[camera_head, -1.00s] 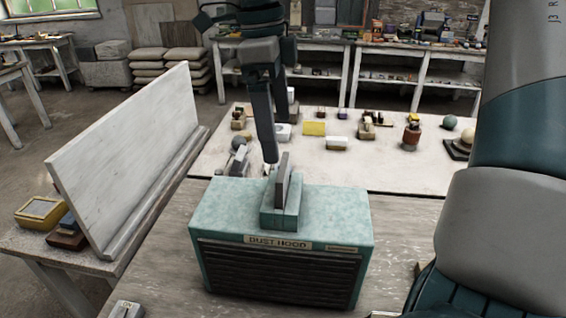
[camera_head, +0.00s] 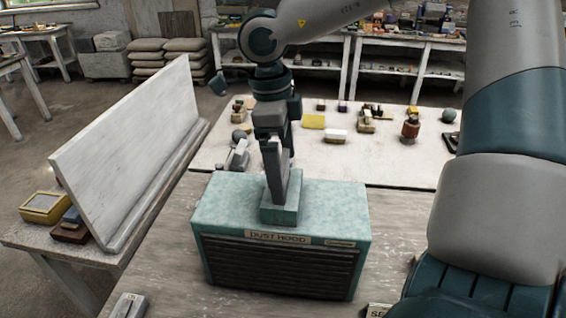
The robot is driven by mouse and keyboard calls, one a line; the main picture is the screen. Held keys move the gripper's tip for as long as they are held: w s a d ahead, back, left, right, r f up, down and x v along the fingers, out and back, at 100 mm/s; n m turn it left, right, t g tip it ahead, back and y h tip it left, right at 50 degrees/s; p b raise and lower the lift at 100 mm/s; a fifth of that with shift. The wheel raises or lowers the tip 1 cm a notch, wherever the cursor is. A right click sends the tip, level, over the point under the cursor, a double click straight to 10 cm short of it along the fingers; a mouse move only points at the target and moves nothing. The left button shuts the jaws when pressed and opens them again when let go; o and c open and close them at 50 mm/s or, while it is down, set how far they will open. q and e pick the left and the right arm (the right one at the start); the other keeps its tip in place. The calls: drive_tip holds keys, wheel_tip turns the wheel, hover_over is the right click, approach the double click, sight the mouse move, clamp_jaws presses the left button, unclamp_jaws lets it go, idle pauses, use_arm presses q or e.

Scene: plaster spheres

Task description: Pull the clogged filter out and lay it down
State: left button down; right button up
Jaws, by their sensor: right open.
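The teal dust hood (camera_head: 345,205) stands on the workbench, with a dark slatted front and a "DUST HOOD" label. A raised teal block (camera_head: 283,215) sits on its top. A thin grey upright plate, which looks like the filter (camera_head: 293,186), stands up out of this block; its lower part is hidden inside. My right gripper (camera_head: 278,190) points down at the plate with its jaws open. One finger is in front of and left of the plate and hides much of it. I cannot tell whether they touch. My left gripper is out of view.
A tall white board (camera_head: 125,150) stands on the left, with a yellow-framed box (camera_head: 45,207) behind it. The pale table (camera_head: 390,165) behind the hood holds several small objects. My right arm covers the right side. Bare bench shows beside the hood.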

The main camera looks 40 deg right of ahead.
drive_tip(key=c, duration=1.3)
drive_tip(key=shift+o, duration=0.2)
drive_tip(key=shift+r, duration=0.15)
drive_tip(key=shift+r+p, duration=1.3)
drive_tip(key=shift+r, duration=2.05)
